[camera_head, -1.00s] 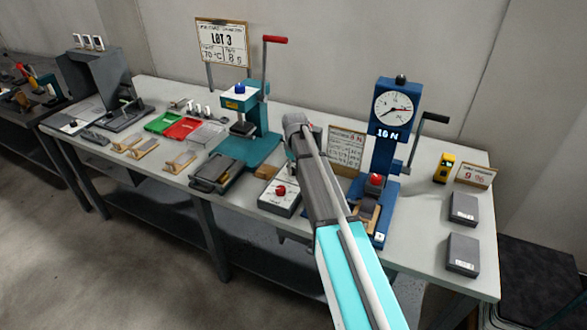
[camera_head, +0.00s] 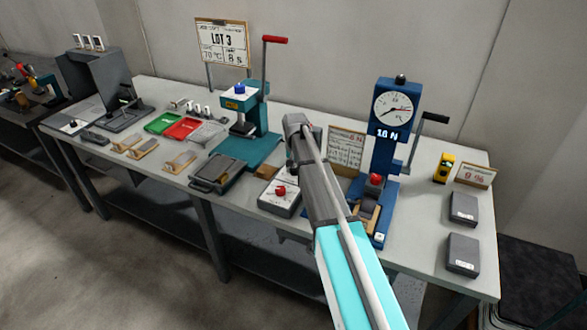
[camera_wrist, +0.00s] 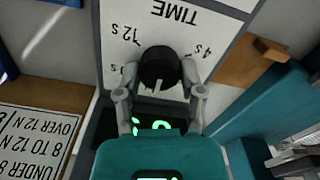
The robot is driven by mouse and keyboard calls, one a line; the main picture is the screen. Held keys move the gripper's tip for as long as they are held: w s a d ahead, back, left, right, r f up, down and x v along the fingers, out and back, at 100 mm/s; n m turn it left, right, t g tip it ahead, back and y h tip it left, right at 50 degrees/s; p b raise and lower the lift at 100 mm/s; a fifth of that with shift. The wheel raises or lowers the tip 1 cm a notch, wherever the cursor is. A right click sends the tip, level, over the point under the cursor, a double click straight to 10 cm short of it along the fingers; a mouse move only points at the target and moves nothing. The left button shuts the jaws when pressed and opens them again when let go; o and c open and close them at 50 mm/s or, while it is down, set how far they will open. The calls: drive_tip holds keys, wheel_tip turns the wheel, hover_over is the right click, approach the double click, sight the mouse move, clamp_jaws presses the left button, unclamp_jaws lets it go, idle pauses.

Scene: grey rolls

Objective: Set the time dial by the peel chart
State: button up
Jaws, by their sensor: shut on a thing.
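The time dial is a black round knob (camera_wrist: 159,68) on a white panel (camera_wrist: 125,20) marked TIME, upside down in the wrist view. Marks 12 S and 4 S are legible; another at lower left is partly hidden. A pale line on the knob points down in the picture. My gripper (camera_wrist: 160,76) is shut on the knob, one finger on each side. Green digits below are mostly covered by my gripper. The peel chart (camera_wrist: 38,135) lies left, with rows under 8, 8 to 12 N and over 12 N; the head view shows it (camera_head: 346,150) right of my arm, which hides the dial there.
A teal press (camera_head: 243,115) stands left of my arm, and a blue tester (camera_head: 384,140) reading 10 N stands right. The LOT 3 board (camera_head: 222,42) stands behind. Two grey blocks (camera_head: 463,208) lie far right.

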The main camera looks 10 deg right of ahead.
drive_tip(key=shift+m, duration=0.3)
drive_tip(key=o, duration=1.2)
drive_tip(key=shift+c, duration=0.2)
